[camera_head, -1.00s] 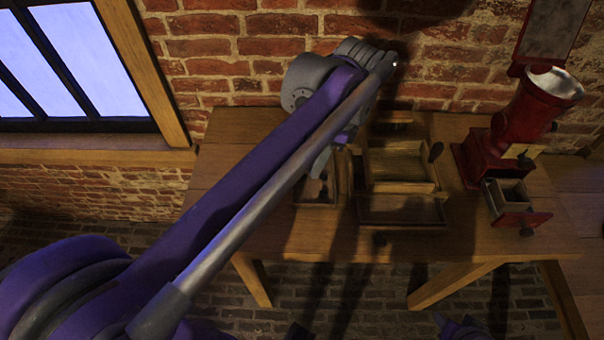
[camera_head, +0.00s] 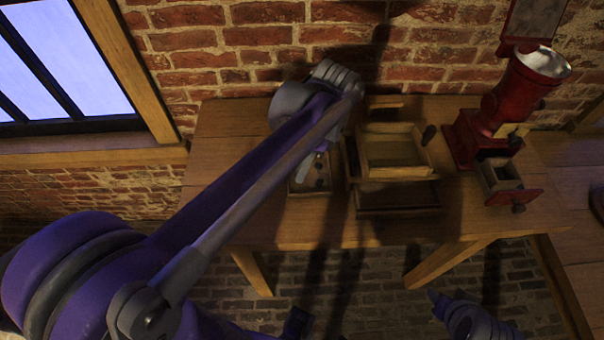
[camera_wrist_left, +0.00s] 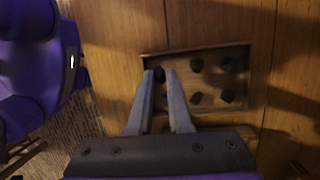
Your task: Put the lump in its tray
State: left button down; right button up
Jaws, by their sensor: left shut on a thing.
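The lump (camera_wrist_left: 158,75) is small and dark and sits between the fingertips of my left gripper (camera_wrist_left: 158,77), which is shut on it. The tray (camera_wrist_left: 206,48) is a shallow wooden box with several dark round spots on its floor; I cannot tell whether they are lumps or hollows. In the left wrist view the lump overlaps the tray's left part; its height above the floor is unclear. In the head view the tray (camera_head: 311,190) lies at the left of the bench, and my left arm partly hides it and the gripper.
A red grinder (camera_head: 512,95) with an open drawer (camera_head: 500,176) stands farther right. The bench (camera_head: 230,140) is bare at its left end. A brick wall stands behind.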

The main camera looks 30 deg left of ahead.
pick_arm(q)
jog(key=shift+f, duration=1.55)
jog(key=shift+f, duration=0.2)
jog(key=c, duration=1.1)
grip_release()
jog(key=shift+r, duration=0.1)
jog(key=v, duration=1.2)
jog(key=shift+w+r+p, duration=0.1)
jog(key=shift+r+p, duration=0.05)
jog(key=shift+p, duration=0.2)
